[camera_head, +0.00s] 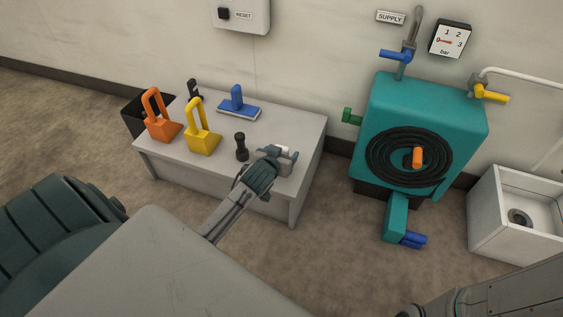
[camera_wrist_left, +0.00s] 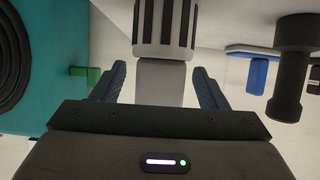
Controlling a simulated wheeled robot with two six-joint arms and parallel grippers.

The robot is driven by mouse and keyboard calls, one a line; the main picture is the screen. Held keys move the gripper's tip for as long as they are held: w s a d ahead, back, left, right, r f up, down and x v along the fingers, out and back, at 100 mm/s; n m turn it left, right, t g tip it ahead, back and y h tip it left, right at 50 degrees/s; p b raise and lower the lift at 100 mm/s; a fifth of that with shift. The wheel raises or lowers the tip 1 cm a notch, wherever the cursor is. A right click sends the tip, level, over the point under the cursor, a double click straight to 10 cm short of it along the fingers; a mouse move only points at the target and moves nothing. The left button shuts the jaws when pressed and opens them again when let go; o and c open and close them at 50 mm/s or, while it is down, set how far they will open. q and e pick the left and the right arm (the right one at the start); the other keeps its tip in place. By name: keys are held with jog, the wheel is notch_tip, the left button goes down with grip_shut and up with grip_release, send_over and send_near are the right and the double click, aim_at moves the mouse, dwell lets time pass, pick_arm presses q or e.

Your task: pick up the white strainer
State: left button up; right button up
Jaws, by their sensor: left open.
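The white strainer (camera_wrist_left: 160,83) shows in the left wrist view as a pale block-like grip below a wider white part with black slots. In the head view it is a small white shape (camera_head: 287,153) at the right side of the grey table, partly hidden by my gripper. My left gripper (camera_head: 277,152) is at the strainer. In the left wrist view its two fingers (camera_wrist_left: 158,84) stand open, one on each side of the pale grip, with gaps visible. My right gripper is not in view; only part of my right arm shows at lower right.
On the grey table (camera_head: 215,157) stand a black knobbed piece (camera_head: 241,147) close left of the gripper, yellow (camera_head: 202,138) and orange (camera_head: 160,122) handled pieces, and a blue-handled tool (camera_head: 238,104). A teal machine (camera_head: 425,100) with a hose and a white basin (camera_head: 490,222) are right.

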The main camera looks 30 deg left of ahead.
pick_arm(q)
jog(key=c, duration=1.1)
jog(key=shift+r, duration=0.2)
